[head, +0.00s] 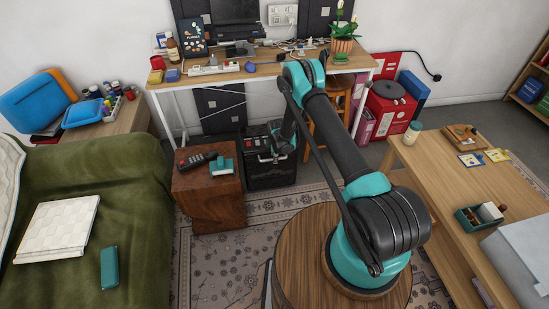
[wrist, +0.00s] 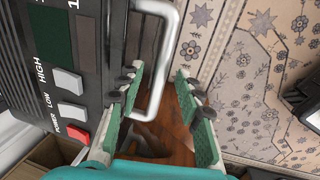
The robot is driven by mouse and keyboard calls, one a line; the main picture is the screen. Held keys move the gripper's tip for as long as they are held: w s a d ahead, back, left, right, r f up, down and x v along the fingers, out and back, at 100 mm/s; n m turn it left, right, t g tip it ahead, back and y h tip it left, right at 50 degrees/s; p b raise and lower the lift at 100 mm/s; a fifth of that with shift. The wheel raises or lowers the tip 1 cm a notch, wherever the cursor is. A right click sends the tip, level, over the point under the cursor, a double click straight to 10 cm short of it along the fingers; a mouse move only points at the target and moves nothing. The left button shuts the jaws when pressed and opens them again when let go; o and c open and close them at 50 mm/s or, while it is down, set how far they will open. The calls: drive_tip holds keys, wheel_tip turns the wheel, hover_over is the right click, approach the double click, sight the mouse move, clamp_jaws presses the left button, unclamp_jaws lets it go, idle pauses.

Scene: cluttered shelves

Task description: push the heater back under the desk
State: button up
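The heater (head: 272,173) is a black box on the floor at the desk's front edge. In the wrist view its control panel (wrist: 75,55) fills the left, with HIGH and LOW markings, two pale buttons and a red one. A silver handle (wrist: 168,50) stands out from it. My gripper (wrist: 160,74) is open, its two teal-padded fingers either side of the handle's lower stretch. I cannot tell whether they touch it. In the head view my gripper (head: 280,151) is at the heater's top front, partly hidden by my arm. The desk (head: 275,66) is behind.
A wooden side table (head: 208,207) with a remote (head: 198,158) and teal book stands close left of the heater. A wooden stool (head: 337,100) and red boxes (head: 392,108) are to the right. Patterned rug (head: 250,243) lies in front.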

drive_tip(key=shift+f, duration=0.35)
clamp_jaws()
